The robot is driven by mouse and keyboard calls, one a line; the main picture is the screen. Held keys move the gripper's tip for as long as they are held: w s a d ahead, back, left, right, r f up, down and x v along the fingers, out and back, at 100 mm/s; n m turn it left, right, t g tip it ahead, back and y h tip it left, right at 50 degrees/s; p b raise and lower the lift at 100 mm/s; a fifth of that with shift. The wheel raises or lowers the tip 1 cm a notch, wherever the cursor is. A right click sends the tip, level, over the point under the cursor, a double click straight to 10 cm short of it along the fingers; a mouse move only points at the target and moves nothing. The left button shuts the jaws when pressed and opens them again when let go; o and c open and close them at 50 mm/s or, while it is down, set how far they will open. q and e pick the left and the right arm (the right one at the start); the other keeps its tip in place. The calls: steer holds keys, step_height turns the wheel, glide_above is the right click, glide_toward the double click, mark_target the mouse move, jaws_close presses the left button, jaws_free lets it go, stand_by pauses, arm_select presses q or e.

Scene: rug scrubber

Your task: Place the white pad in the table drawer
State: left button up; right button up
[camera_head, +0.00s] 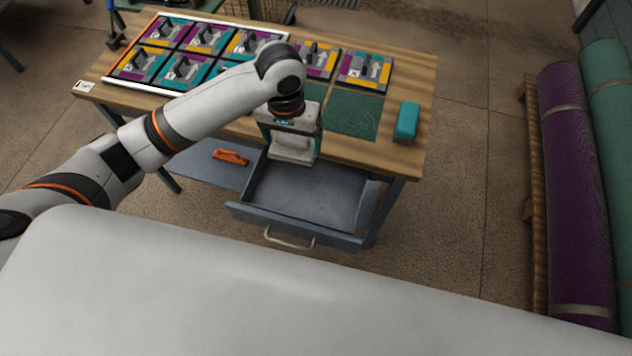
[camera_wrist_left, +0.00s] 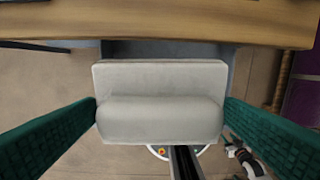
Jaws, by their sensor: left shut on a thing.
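The white pad (camera_head: 292,147) is held by my left gripper (camera_head: 290,138), whose arm comes in from the left in the head view. In the left wrist view the pad (camera_wrist_left: 160,101) sits between two green-faced fingers, which press on its two ends. The table drawer (camera_head: 308,193) is pulled open under the table's right part. Its grey floor looks empty where I see it. The pad is above the drawer's rear part, near the table's front edge. The height gap cannot be judged exactly.
The wooden table (camera_head: 408,160) carries a white-edged frame of patterned rug tiles (camera_head: 180,72). A teal block (camera_head: 406,122) stands at its right. An orange tool (camera_head: 231,156) lies on a lower grey shelf left of the drawer.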

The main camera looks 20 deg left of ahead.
arm_select(q)
step_height(320, 180, down, 11)
steer(key=w+d+b, duration=0.1)
steer(key=d+b, duration=0.1)
steer(key=b, duration=0.1)
glide_above(308, 191)
step_height(308, 191, down, 7)
steer(key=shift+r, duration=0.2)
steer(key=shift+f, duration=2.05)
steer(key=shift+f, duration=0.2)
steer(key=o, duration=0.8)
steer(key=shift+r, duration=0.15)
step_height(308, 191, up, 12)
steer(key=shift+r, duration=0.1)
